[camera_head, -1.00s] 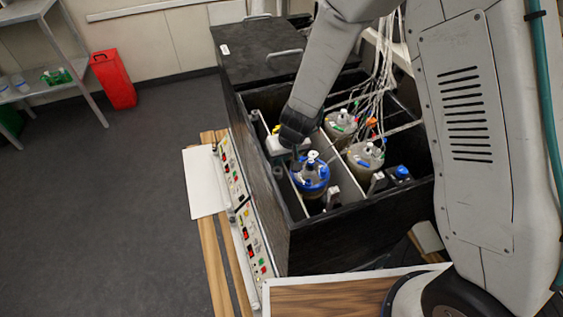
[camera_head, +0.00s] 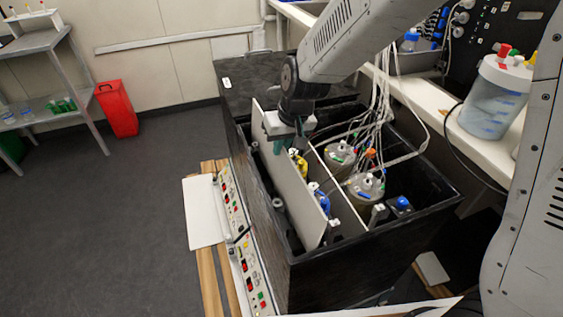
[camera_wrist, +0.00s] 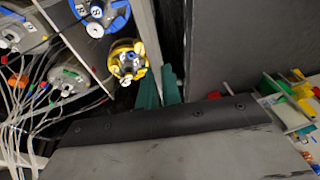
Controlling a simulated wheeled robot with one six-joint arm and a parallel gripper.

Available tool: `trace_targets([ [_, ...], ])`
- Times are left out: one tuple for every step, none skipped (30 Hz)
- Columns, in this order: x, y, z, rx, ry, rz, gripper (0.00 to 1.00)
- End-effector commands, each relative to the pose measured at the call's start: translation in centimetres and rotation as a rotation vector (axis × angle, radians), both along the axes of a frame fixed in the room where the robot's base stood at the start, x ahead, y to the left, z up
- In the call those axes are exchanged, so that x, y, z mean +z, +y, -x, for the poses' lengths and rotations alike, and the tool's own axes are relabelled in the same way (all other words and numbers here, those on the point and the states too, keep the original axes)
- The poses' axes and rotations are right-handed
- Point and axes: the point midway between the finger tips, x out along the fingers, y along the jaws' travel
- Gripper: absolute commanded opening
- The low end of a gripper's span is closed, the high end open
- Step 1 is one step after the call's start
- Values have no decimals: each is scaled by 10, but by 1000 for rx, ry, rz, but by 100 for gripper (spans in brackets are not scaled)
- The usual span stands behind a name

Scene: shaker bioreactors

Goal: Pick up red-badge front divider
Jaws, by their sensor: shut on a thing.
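A white front divider (camera_head: 290,185) stands as a tall flat panel, raised above the rim of the black box. My gripper (camera_head: 287,142) is at its upper edge, its teal fingers shut on it. In the wrist view my gripper's fingers (camera_wrist: 160,88) sit either side of the panel's pale edge (camera_wrist: 149,35). I cannot make out a red badge on the divider. The panel partly hides a blue-collared vessel (camera_head: 321,198) and a yellow-collared vessel (camera_head: 299,164) behind it.
The black box (camera_head: 340,270) also holds two tube-fed vessels (camera_head: 366,187) behind another pale divider. Control panels (camera_head: 240,240) line its left side. A white bench with a large clear vessel (camera_head: 492,100) is at the right. Open floor lies left.

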Motion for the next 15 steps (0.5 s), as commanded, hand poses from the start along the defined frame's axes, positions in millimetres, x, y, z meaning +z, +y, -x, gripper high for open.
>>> trace_targets([
  [12, 1, -1, 2, -7, -3, 0],
  [18, 1, -1, 3, -6, -3, 0],
  [26, 1, -1, 2, -7, -4, 0],
  [32, 1, -1, 3, -6, -3, 0],
  [37, 1, -1, 2, -7, -3, 0],
  [43, 1, -1, 2, -5, -2, 0],
  [48, 1, -1, 3, -6, -3, 0],
  [53, 1, -1, 3, -5, -3, 0],
  [58, 1, 0, 2, -4, -3, 0],
  [62, 1, -1, 1, -5, -2, 0],
  [65, 1, -1, 1, -4, -3, 0],
  [70, 1, -1, 1, -3, -3, 0],
  [72, 1, -1, 1, -4, -2, 0],
  [75, 1, -1, 1, -4, -2, 0],
  [77, 0, 0, 1, -3, -2, 0],
])
